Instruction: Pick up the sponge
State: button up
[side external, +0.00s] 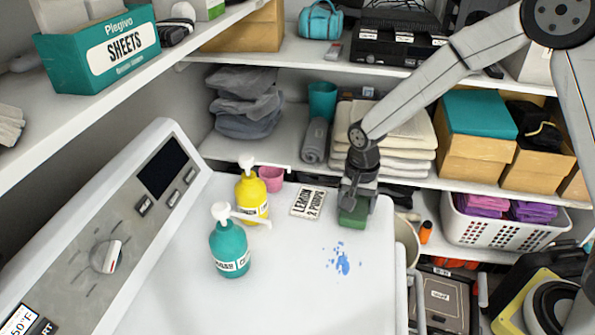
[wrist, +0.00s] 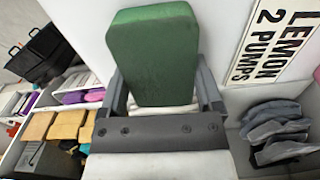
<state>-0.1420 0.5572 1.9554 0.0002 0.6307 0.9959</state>
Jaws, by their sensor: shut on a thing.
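The green sponge (side external: 353,216) is at the back right of the white machine top (side external: 300,280). My gripper (side external: 358,198) points down and is shut on it. In the wrist view the sponge (wrist: 153,55) fills the space between the two fingers of my gripper (wrist: 165,95), with most of it sticking out past them. I cannot tell whether the sponge touches the top or hangs just above it.
A blue spill (side external: 343,262) lies in front of the sponge. A "LEMON 2 PUMPS" card (side external: 307,202), a pink cup (side external: 271,178), a yellow pump bottle (side external: 251,195) and a teal pump bottle (side external: 229,245) stand left. Shelves with folded towels (side external: 395,140) are behind.

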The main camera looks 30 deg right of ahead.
jog(key=shift+r, duration=0.1)
jog(key=shift+r, duration=0.85)
jog(key=s+d+r, duration=0.1)
jog(key=s+r, duration=1)
jog(key=s, duration=0.3)
jog(key=shift+d, duration=0.3)
